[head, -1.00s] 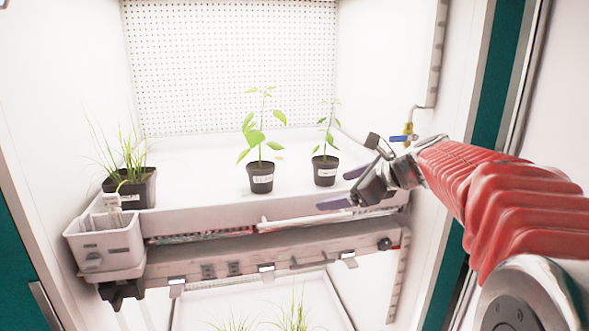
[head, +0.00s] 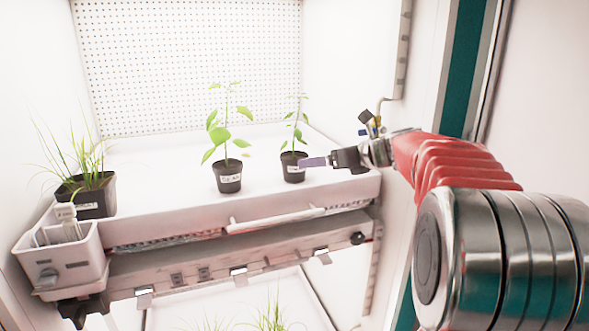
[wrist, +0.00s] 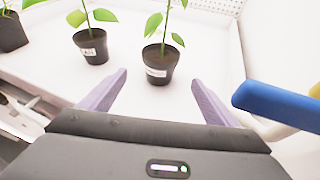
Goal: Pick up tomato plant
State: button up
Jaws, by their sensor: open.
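Two leafy green plants in black labelled pots stand upright on the white shelf. I cannot clearly read the labels, so I cannot tell for certain which is the tomato plant. The right plant's pot (wrist: 160,66) is ahead, between the finger lines, and the left plant's pot (wrist: 91,46) is to the left.
A grassy plant in a black pot (head: 90,200) stands at the shelf's left, behind a white bin (head: 62,262). A blue valve handle (wrist: 275,103) is close to my right finger. A white rail (head: 275,221) runs along the shelf (head: 150,222) front. More grass shows below.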

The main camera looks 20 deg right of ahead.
jog(key=x, duration=0.6)
jog(key=shift+w+a+f, duration=0.1)
jog(key=shift+w+f, duration=0.05)
jog(key=shift+w, duration=0.15)
jog(key=shift+f+x, duration=0.25)
jog(key=shift+x, duration=2.35)
jog(key=shift+s, duration=0.15)
jog(key=c, duration=1.2)
jog(key=shift+c, duration=0.6)
jog(key=shift+r, duration=0.1)
